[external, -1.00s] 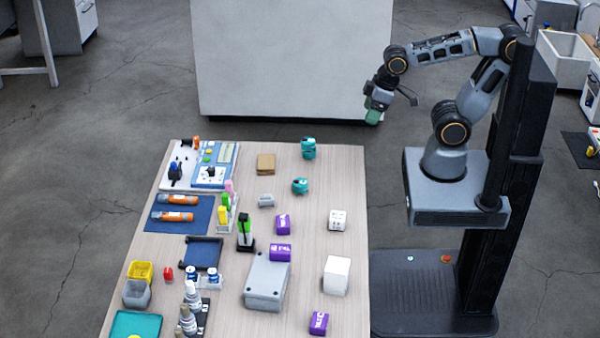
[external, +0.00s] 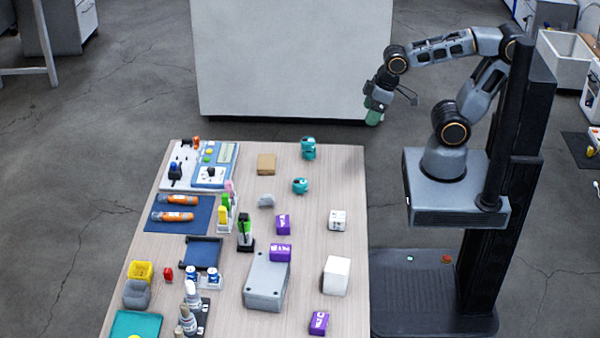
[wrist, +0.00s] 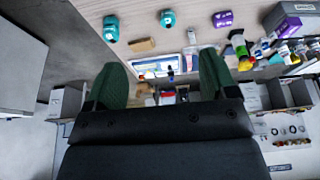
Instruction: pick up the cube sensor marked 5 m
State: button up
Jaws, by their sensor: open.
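Three purple sensors with white lettering are on the wooden table: one mid-table (external: 283,225), one on the grey box (external: 280,253), one near the front (external: 318,323). Two teal sensors (external: 308,148) (external: 300,186) stand towards the back. A small white cube with dark marks (external: 337,220) and a larger white block (external: 336,276) stand on the right side. The markings are too small to read, so I cannot tell which is 5 m. My gripper (external: 375,107) is open and empty, off the table's back right corner. Its green fingers (wrist: 163,80) show apart in the wrist view.
The grey box (external: 265,283) stands mid-table. A tan block (external: 266,164) lies at the back. Pens, bottles, bins and a blue mat (external: 180,222) crowd the left side. A large pale cabinet (external: 290,60) stands behind.

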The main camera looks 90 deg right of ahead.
aim_at(339, 212)
jog(key=shift+f, duration=0.1)
